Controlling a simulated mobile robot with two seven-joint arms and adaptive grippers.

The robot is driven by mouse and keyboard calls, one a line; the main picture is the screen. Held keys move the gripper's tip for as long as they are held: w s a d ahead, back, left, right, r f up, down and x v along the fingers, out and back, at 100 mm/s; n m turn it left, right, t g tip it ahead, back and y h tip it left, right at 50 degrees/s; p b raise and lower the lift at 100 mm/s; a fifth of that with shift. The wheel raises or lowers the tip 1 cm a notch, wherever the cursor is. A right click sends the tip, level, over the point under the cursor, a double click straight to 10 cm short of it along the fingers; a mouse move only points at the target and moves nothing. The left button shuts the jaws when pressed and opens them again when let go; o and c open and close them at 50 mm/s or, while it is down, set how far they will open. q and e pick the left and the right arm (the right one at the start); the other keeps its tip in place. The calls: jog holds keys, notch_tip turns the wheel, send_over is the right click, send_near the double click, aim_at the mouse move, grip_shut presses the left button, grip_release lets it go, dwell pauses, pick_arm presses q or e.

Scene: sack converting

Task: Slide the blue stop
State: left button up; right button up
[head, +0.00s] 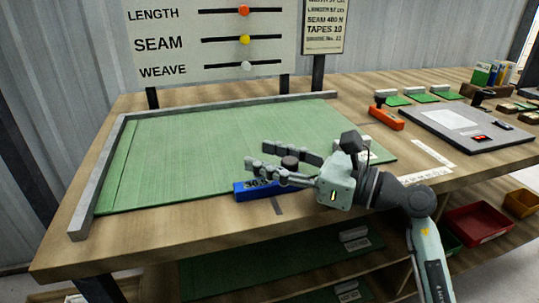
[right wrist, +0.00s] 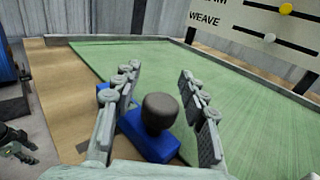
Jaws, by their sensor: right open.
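The blue stop (head: 258,191) lies at the near edge of the green sheet (head: 200,148) and carries a dark round knob (head: 290,162). My right gripper (head: 258,158) is open around the knob, with one finger on each side. In the right wrist view the knob (right wrist: 160,112) stands between the two spread fingers (right wrist: 158,77), with a gap on both sides, and the blue body (right wrist: 150,145) shows below it. Part of the stop is hidden by my gripper. A dark jointed part, seemingly my left gripper (right wrist: 20,146), shows at the lower left of the right wrist view; its jaws are unclear.
Grey rails (head: 95,185) edge the sheet on the left and back. A board (head: 205,42) with LENGTH, SEAM and WEAVE sliders stands behind. An orange tool (head: 386,117) and a grey panel (head: 465,133) lie to the right. Wooden table is bare along the front left.

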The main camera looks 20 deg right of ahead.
jog(key=shift+c, duration=0.4)
grip_shut()
pick_arm(q)
jog(key=shift+s, duration=0.1)
